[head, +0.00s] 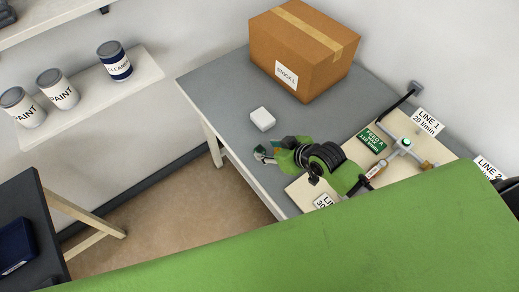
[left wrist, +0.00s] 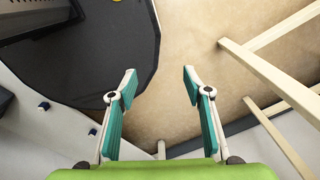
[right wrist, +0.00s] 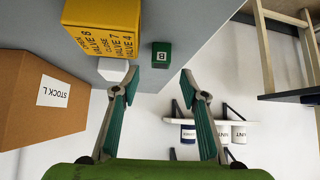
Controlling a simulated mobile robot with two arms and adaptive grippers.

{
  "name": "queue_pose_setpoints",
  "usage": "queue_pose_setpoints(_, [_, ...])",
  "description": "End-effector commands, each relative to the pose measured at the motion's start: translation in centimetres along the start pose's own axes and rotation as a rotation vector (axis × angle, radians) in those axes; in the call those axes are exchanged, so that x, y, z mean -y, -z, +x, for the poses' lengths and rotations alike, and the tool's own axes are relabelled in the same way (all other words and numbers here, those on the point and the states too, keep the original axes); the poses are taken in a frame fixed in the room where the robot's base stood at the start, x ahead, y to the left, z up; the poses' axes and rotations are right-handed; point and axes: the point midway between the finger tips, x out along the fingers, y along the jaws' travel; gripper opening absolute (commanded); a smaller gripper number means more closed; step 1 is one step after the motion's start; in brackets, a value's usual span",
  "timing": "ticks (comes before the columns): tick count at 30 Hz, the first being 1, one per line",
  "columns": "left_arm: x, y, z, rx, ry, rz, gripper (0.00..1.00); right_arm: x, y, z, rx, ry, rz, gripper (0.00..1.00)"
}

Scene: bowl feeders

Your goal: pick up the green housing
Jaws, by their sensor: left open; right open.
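A small green block marked B (right wrist: 161,54), the only green block I see, sits on the grey table in the right wrist view. It lies just beyond the gap between my right gripper's fingertips (right wrist: 159,82), which are apart and empty. In the head view my right gripper (head: 262,153) is over the table's near left edge, and I cannot make out the block there; my arm may hide it. My left gripper (left wrist: 157,82) is open and empty above the floor in the left wrist view, and does not show in the head view.
A yellow lettered box (right wrist: 103,25) and a small white box (head: 262,118) are beside the block. A cardboard box marked STOCK L (head: 300,55) stands at the back of the table. A pale board (head: 300,190) with pipe fittings and labels lies right. A dark table (head: 38,215) stands left.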

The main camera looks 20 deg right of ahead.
Motion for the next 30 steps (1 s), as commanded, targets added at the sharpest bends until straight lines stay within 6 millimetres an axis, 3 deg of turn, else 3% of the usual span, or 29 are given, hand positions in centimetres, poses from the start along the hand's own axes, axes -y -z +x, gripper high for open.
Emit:
queue_pose_setpoints(6, [0.0,4.6,-0.3,-0.065,0.000,-0.004,0.45,0.1,0.0,1.1,0.001,0.001,0.001,0.40])
queue_pose_setpoints(9, [-0.6,5.8,-0.8,-0.081,-0.007,-0.007,0.45,0.1,0.0,2.0,0.001,0.001,0.001,0.40])
queue_pose_setpoints(18, [-1.1,3.6,-1.5,-0.050,-0.013,-0.006,0.45,0.3,-0.1,5.4,0.001,0.001,0.000,0.40])
queue_pose_setpoints(28, [-0.7,3.0,-1.4,-0.041,-0.008,-0.002,0.45,0.3,-0.2,6.0,0.000,0.000,0.000,0.40])
queue_pose_setpoints(29, [-0.7,3.1,-1.4,-0.042,-0.008,-0.002,0.45,0.3,-0.2,6.0,0.000,0.000,0.000,0.38])
queue_pose_setpoints(30, [-0.6,3.2,-1.4,-0.043,-0.008,-0.002,0.45,0.3,-0.2,6.0,0.000,0.000,0.000,0.27])
